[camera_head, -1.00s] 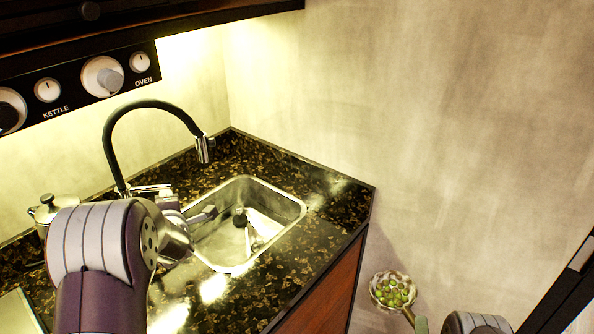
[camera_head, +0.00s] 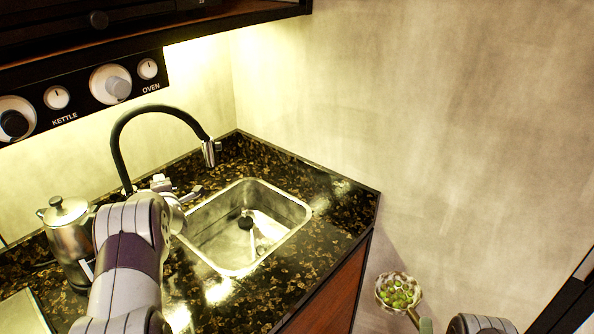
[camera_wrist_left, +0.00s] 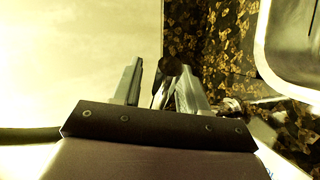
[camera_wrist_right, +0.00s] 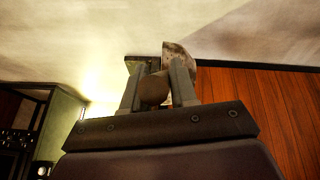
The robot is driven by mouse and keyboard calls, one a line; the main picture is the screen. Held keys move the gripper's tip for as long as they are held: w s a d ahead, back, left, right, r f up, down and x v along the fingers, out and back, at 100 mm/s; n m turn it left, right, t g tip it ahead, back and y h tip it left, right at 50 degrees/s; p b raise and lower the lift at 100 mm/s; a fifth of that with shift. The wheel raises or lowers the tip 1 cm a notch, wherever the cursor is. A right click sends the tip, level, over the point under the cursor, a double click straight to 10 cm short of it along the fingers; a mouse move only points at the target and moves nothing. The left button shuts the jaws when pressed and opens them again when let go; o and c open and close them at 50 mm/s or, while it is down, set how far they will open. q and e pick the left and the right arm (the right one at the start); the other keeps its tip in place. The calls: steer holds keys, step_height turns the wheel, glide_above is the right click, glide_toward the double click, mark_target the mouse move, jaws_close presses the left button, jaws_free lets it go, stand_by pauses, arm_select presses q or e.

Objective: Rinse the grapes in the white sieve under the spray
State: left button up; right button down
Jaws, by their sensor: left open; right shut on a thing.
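The sieve (camera_head: 380,283) is a pale, mottled bowl with a wooden handle, to the right of the counter and away from the sink. Green grapes (camera_head: 398,297) lie in it. My right gripper (camera_head: 426,326) is shut on its handle at the bottom edge; the right wrist view shows the handle between the fingers (camera_wrist_right: 155,88). The black arched tap (camera_head: 150,109) has its metal spray head (camera_head: 208,152) over the sink's back. My left gripper (camera_head: 186,194) is open beside the tap's base. In the left wrist view a dark rounded part (camera_wrist_left: 172,66) shows by its fingertips; I cannot tell what it is.
The steel sink (camera_head: 217,240) is set in a dark speckled counter (camera_head: 330,225). A steel kettle (camera_head: 68,235) stands left of my left arm. A knob panel (camera_head: 85,92) hangs above.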

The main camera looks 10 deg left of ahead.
arm_select(q)
steer(key=shift+c, duration=0.2)
jaws_close()
steer(key=m+h+b, duration=0.1)
steer(key=b, duration=0.2)
steer(key=s+m+t+h+b, duration=0.1)
steer(key=b, duration=0.2)
steer(key=shift+s+d+t, duration=0.2)
steer(key=shift+d+t, duration=0.1)
steer(key=shift+d, duration=0.1)
steer(key=shift+h, duration=0.3)
arm_select(e)
step_height(320, 180, down, 6)
arm_select(q)
steer(key=shift+o, duration=0.2)
jaws_free()
